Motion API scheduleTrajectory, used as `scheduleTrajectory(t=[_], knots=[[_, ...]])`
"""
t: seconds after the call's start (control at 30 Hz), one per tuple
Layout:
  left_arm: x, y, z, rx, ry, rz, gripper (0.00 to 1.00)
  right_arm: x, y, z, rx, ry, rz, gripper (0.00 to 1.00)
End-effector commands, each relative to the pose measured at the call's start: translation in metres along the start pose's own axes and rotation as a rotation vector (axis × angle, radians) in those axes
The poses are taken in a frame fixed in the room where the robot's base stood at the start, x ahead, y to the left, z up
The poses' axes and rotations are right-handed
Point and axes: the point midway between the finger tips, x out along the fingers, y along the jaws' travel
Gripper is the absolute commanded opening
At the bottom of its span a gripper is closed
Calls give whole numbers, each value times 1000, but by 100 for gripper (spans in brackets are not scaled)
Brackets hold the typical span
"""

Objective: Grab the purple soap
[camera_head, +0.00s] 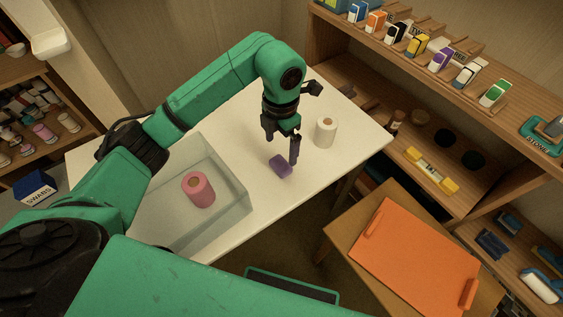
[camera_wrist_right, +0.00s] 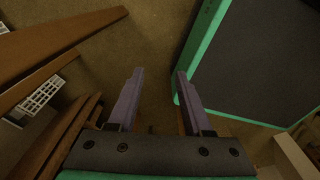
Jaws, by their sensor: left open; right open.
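The purple soap (camera_head: 280,166) is a small block lying on the white table (camera_head: 250,215) in the head view. My left gripper (camera_head: 283,148) is above and close to the soap, pointing down. Its fingers are dark purple, and they are apart; whether they touch the soap I cannot tell. My right gripper (camera_wrist_right: 155,85) shows in the right wrist view, open, with nothing between its fingers and the brown floor beyond. The soap is not in the right wrist view.
A white roll (camera_head: 326,132) stands right of the left gripper. A clear bin (camera_head: 235,217) holds a pink roll (camera_head: 198,189). An orange tray (camera_head: 415,257) lies on a wooden stand at the lower right. Shelves (camera_head: 420,75) with boxes line the right wall.

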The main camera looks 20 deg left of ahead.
Motion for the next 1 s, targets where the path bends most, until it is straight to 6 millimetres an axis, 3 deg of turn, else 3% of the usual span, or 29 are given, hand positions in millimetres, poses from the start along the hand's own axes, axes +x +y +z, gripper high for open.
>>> scheduleTrajectory(t=[0.43, 0.67, 0.7, 0.87, 0.9, 1.0], knots=[[74, 0, -1, -1, 1, -6, 100, -16, 5, -14, 0, 20, 6, 50], [81, 1, 0, 1, -3, -2, 100, -15, 5, -14, 1, 19, 6, 50], [80, 1, 0, 1, -3, -2, 92, -15, 5, -13, 1, 19, 6, 50], [80, 1, 0, 1, -3, -3, 31, -15, 5, -13, 1, 18, 6, 50], [80, 1, 0, 0, -3, -3, 24, -15, 4, -13, 1, 18, 6, 50], [80, 1, 0, 0, -3, -3, 24, -15, 4, -12, 1, 17, 6, 50]])
